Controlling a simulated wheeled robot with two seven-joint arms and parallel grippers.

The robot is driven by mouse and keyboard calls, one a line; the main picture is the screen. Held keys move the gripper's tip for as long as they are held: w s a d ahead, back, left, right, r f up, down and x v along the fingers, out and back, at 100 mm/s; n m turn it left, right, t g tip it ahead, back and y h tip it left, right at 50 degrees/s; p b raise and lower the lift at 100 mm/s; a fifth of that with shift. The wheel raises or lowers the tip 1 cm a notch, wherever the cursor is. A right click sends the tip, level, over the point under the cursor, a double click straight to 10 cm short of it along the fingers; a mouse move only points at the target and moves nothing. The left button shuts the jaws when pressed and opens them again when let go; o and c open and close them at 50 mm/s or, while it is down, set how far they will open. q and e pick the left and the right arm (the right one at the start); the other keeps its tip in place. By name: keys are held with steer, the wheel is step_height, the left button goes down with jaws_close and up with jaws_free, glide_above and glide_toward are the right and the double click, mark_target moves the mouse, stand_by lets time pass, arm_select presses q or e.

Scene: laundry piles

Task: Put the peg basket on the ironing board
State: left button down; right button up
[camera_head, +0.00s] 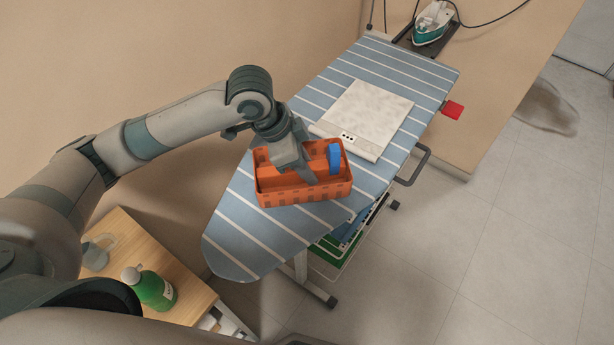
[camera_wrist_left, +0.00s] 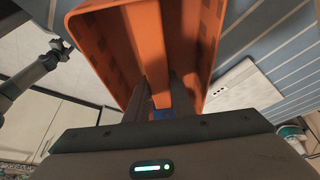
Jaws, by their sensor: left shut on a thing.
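The orange peg basket (camera_head: 303,190) is over the near half of the ironing board (camera_head: 238,237), which has a blue cover with white stripes. I cannot tell whether its underside touches the cover. A blue piece (camera_head: 334,158) shows on the basket at its right side. My left gripper (camera_head: 306,172) reaches down into the basket and is shut on its middle bar. In the left wrist view the basket (camera_wrist_left: 108,42) fills the upper middle, with the bar (camera_wrist_left: 178,90) between the fingers.
A green bottle (camera_head: 152,289) and a clear cup (camera_head: 97,254) stand on a wooden top (camera_head: 180,270) at lower left.

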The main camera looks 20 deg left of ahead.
arm_select(q)
steer(key=shift+f, duration=0.35)
steer(key=shift+f+p, duration=0.5)
steer(key=shift+f, duration=1.15)
steer(key=c, duration=1.5)
jaws_free()
steer(key=shift+f, duration=0.1)
steer(key=shift+c, duration=0.2)
steer(key=shift+a+r, duration=0.1)
steer(key=shift+r, duration=0.35)
steer(key=b+v, duration=0.1)
steer(key=v, duration=1)
steer(key=shift+s+a+r, duration=0.1)
steer(key=shift+s+r, duration=0.05)
